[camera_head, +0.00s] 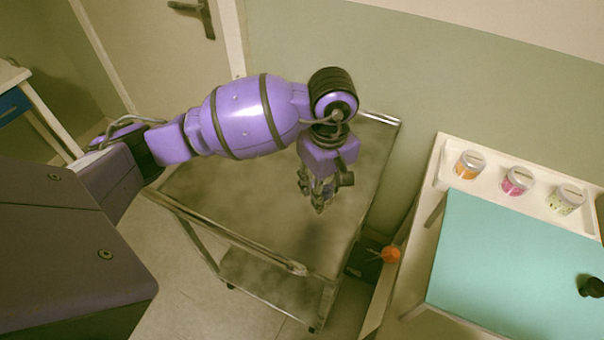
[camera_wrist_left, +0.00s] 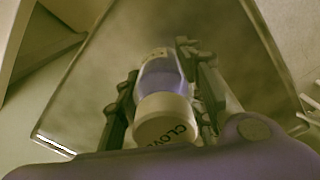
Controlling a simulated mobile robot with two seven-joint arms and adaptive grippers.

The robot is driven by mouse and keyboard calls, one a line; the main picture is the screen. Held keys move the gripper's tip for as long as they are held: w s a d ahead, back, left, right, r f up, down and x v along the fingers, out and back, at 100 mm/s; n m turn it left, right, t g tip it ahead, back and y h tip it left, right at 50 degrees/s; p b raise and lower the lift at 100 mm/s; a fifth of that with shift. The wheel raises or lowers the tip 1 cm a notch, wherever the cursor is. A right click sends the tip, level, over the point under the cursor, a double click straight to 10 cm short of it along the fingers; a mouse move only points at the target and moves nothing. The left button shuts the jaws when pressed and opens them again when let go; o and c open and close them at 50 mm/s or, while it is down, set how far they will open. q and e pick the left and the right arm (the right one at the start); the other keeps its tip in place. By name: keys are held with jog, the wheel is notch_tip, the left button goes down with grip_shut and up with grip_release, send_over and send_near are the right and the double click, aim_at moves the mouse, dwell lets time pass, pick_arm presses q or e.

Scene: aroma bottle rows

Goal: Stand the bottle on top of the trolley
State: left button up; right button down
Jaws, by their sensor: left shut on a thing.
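The bottle (camera_wrist_left: 162,88) has a pale lid with dark lettering that reads in part "CLOV" and a clear body with purple-blue inside. My left gripper (camera_wrist_left: 165,85) is shut on it, with a finger on each side. In the head view my left gripper (camera_head: 318,205) points down over the right part of the trolley top (camera_head: 230,205); the bottle is mostly hidden there. The trolley is a metal one with a raised rim and a lower shelf (camera_head: 265,285). I cannot tell whether the bottle touches the top. My right gripper is not in view.
To the right, a white rack (camera_head: 452,158) holds jars with orange (camera_head: 469,165), pink (camera_head: 517,181) and green (camera_head: 566,199) contents, behind a teal board (camera_head: 510,265). An orange round thing (camera_head: 390,254) is beside the trolley. The trolley top is otherwise clear.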

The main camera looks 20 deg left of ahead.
pick_arm(q)
jog(key=shift+w+a+f, duration=0.25)
jog(key=shift+f, duration=0.1)
jog(key=shift+w+a+f, duration=0.1)
jog(key=shift+w+f, duration=0.05)
jog(key=shift+f, duration=1.5)
jog(key=shift+f, duration=0.2)
jog(key=o, duration=1.3)
notch_tip(320, 180, up, 12)
jog(key=shift+r, duration=0.25)
